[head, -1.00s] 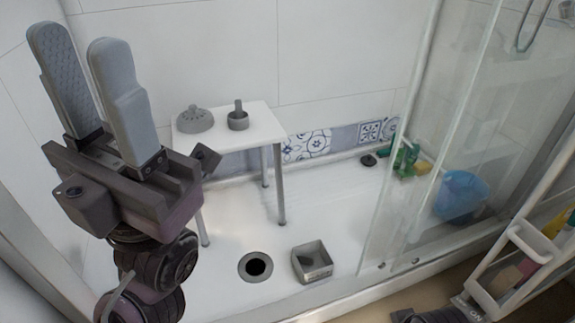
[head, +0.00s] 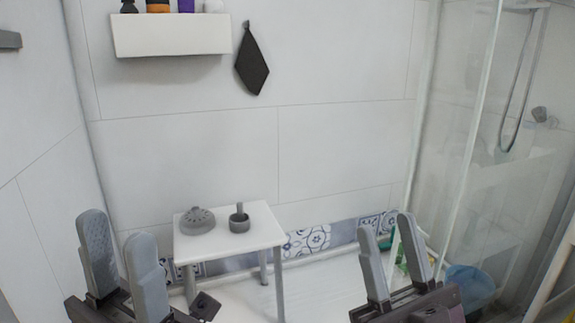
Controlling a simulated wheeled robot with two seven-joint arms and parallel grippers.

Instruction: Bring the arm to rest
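My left gripper (head: 122,256) is at the lower left of the head view, pointing up, its two grey fingers apart with nothing between them. It appears in front of and to the left of the small white table. My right gripper (head: 394,248) is at the lower right, also pointing up, its fingers apart and empty. It appears in front of the glass shower screen and the tiled strip. Most of both arms is below the picture edge.
A white table (head: 262,232) bears a grey domed object (head: 198,222) and a grey mortar-like cup (head: 239,221). A wall shelf (head: 172,36) holds several bottles. A dark cloth (head: 252,64) hangs beside it. A blue bucket (head: 472,284) stands at the right behind glass (head: 462,150).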

